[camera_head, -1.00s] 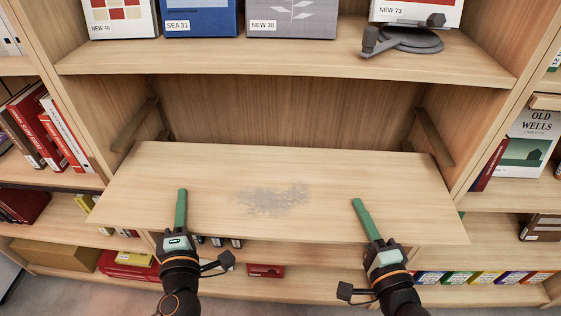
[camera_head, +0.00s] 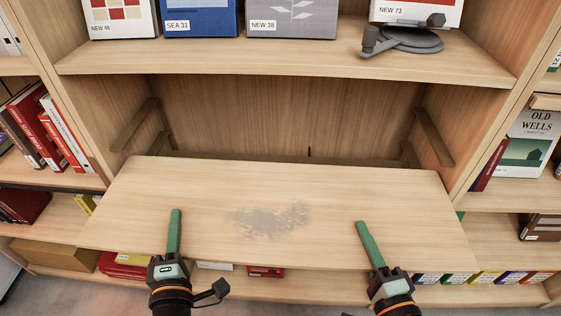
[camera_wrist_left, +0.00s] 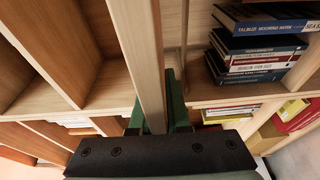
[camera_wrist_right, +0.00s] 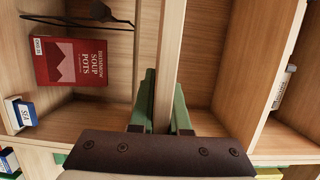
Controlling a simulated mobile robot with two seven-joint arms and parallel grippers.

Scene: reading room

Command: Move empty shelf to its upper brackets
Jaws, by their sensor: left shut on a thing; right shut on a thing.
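The empty shelf (camera_head: 330,195) is a pale wooden board with a grey smudge on its top. It sticks out of the bay toward me, roughly level. My left gripper (camera_head: 174,232) is shut on its front edge at the left; the board's edge (camera_wrist_left: 146,50) runs between the green fingers (camera_wrist_left: 155,105) in the left wrist view. My right gripper (camera_head: 370,243) is shut on the front edge at the right, and the right wrist view shows the same grip (camera_wrist_right: 163,105). Upper brackets, dark sloping strips, show on the left wall (camera_head: 134,125) and right wall (camera_head: 434,137). Lower supports are mostly hidden behind the board.
Upright side panels bound the bay. Books stand in the left bay (camera_head: 55,130) and right bay (camera_head: 530,140). The space between the board and the upper shelf is empty.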

